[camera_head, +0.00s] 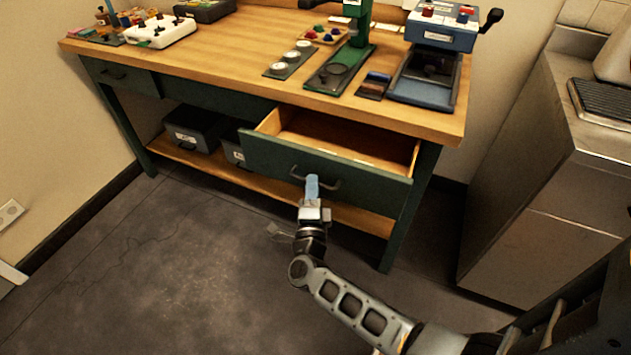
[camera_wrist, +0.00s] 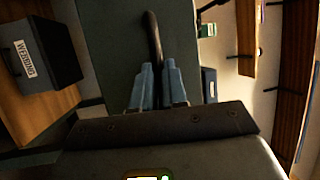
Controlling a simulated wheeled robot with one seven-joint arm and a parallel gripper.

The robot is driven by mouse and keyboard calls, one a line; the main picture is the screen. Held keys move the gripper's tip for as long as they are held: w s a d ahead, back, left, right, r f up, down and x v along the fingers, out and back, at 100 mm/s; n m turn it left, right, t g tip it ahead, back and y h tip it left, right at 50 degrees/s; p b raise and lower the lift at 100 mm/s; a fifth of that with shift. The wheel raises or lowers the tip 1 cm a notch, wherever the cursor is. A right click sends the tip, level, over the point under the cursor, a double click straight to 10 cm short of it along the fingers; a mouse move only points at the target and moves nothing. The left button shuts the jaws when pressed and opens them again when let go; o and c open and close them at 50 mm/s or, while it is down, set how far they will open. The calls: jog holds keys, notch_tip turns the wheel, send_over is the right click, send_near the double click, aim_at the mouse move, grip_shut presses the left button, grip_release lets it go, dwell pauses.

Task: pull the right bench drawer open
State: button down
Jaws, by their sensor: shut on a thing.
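The right bench drawer (camera_head: 350,175) has a dark green front and stands pulled out from the bench, its wooden inside showing and looking empty. Its dark bar handle (camera_head: 330,185) is on the front. The drawer front (camera_wrist: 110,30) also fills the middle of the wrist view.
The wooden bench top (camera_head: 230,60) carries a green press (camera_head: 345,65), a blue machine (camera_head: 430,60) and small trays. Grey boxes (camera_head: 192,130) stand on the lower shelf (camera_head: 210,168); one labelled box (camera_wrist: 45,55) shows in the wrist view. A metal cabinet (camera_head: 540,200) stands at right. The floor (camera_head: 150,270) at left is clear.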

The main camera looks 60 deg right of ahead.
jog(key=c, duration=1.2)
grip_release()
jog(key=b+v, duration=0.1)
jog(key=v, duration=0.6)
jog(key=shift+s+a+f, duration=0.1)
jog(key=shift+s+a, duration=0.1)
jog(key=shift+a, duration=0.1)
